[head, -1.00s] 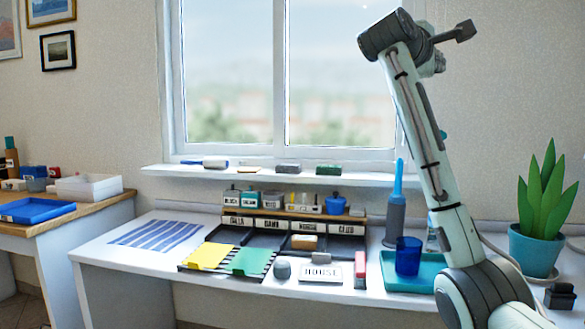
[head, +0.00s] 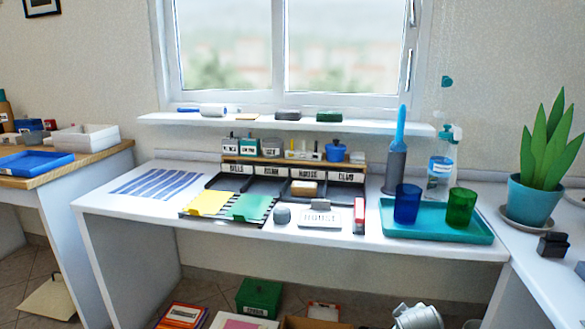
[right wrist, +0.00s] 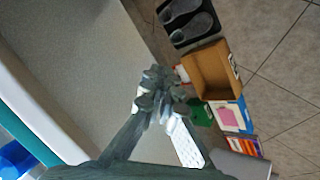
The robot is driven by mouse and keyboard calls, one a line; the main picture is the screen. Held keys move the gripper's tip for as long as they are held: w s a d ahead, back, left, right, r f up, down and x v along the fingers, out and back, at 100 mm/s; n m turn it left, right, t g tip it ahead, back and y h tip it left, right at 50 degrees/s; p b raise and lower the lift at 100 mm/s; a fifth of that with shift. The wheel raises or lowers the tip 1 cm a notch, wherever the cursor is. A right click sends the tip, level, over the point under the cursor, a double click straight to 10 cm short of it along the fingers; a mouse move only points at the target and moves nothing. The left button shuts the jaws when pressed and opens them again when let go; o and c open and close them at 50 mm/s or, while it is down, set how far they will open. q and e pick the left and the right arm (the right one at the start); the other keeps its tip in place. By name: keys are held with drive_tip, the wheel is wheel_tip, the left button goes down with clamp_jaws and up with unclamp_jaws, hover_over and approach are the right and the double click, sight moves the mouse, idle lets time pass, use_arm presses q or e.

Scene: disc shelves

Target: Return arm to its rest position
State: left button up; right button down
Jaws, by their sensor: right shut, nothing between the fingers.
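My right gripper (right wrist: 160,92) shows in the right wrist view with its fingers together and nothing between them. It hangs in the air beside the desk, with the floor beyond it. A grey metallic part (head: 418,315) at the bottom edge of the head view looks like part of my arm, but I cannot tell which part. My left gripper is in neither view.
The desk holds a teal tray (head: 438,232) with a blue cup (head: 407,204) and a green cup (head: 460,207). A potted plant (head: 540,190) stands at right. A cardboard box (right wrist: 208,70) and several items lie on the floor below.

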drive_tip(key=s+f+m+g+y, duration=0.1)
drive_tip(key=s+f+m+g, duration=0.1)
drive_tip(key=s+f, duration=0.7)
drive_tip(key=s+f+m+g+y, duration=0.1)
drive_tip(key=s+f, duration=0.9)
drive_tip(key=s, duration=1)
drive_tip(key=shift+s+a+m+g+y, duration=0.3)
drive_tip(key=shift+s+a+m+g, duration=0.1)
drive_tip(key=shift+m+g, duration=0.4)
